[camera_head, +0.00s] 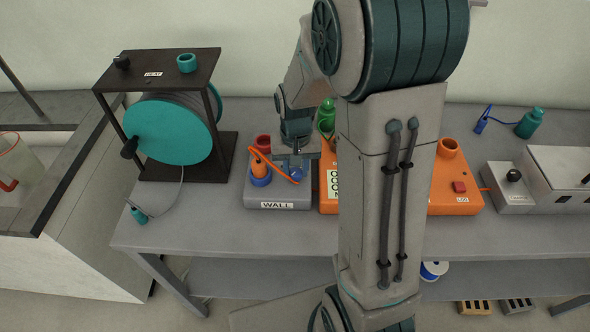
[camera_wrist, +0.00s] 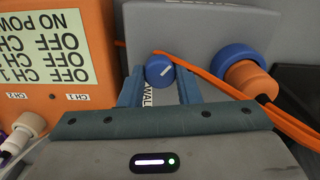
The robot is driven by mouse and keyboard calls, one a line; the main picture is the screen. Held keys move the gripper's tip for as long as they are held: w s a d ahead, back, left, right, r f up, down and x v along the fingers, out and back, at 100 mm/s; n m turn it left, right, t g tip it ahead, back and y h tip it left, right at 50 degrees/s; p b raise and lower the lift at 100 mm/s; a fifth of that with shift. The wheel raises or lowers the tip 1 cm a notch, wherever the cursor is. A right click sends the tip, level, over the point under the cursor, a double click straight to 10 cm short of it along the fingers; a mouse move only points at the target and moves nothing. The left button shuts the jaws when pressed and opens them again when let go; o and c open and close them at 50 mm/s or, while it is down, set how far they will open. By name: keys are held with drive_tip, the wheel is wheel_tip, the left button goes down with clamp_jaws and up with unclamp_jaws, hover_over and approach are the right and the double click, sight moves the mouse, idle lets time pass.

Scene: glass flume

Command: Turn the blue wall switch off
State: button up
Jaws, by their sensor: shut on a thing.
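The grey WALL box (camera_head: 254,197) stands on the bench, with its label on the front edge. Its round blue switch (camera_head: 297,174) sits at the front right of the box top. In the wrist view the blue switch (camera_wrist: 159,70) lies between the two fingers of my gripper (camera_wrist: 159,82), with a small white mark on its top. My gripper (camera_head: 297,163) reaches down over the box and is shut on the switch. The lower part of the switch is partly hidden by the fingers and palm.
An orange plug (camera_wrist: 250,78) sits in a blue socket (camera_wrist: 238,58) beside the switch, and its orange cable passes close by my fingers. An orange unit (camera_wrist: 95,20) with a screen reading "NO POW" and "OFF" stands alongside. A teal reel (camera_head: 170,132) stands left.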

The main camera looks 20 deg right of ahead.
sight(295, 171)
drive_tip(key=n, duration=0.3)
drive_tip(key=shift+n+b, duration=0.35)
drive_tip(key=shift+n, duration=0.05)
drive_tip(key=shift+w+r+n, duration=0.1)
drive_tip(key=shift+n, duration=1.8)
drive_tip(key=o, duration=1)
wheel_tip(295, 171, up, 14)
drive_tip(key=shift+f, duration=0.1)
